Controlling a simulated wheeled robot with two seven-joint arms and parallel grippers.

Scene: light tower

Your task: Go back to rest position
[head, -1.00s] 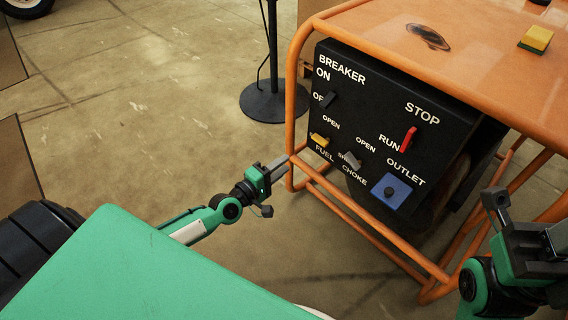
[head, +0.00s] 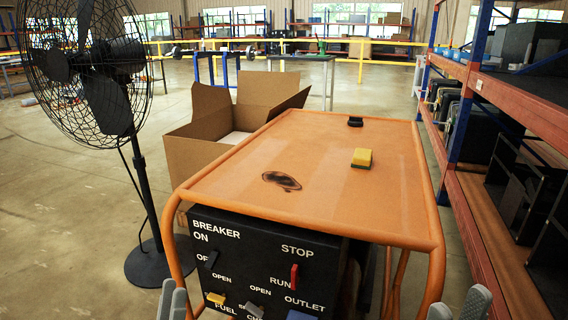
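The orange-framed generator (head: 330,140) stands in front of me in the head view. Its black panel (head: 262,262) carries a dark breaker lever (head: 211,260), a red stop/run lever (head: 294,273), a yellow fuel lever (head: 216,298) and a grey choke lever (head: 254,309). The blue outlet (head: 300,315) is cut by the bottom edge. My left gripper (head: 173,302) shows only its fingertips, close together at the bottom edge, left of the panel. My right gripper (head: 459,309) shows fingertips spread apart at the bottom right, with nothing visible between them. The rest of both grippers is out of view.
A black standing fan (head: 115,105) stands at left. An open cardboard box (head: 195,150) is behind the generator. A yellow-black sponge (head: 361,158) and a dark stain (head: 281,180) are on its top. Loaded shelving (head: 480,190) lines the right. Floor at far left is free.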

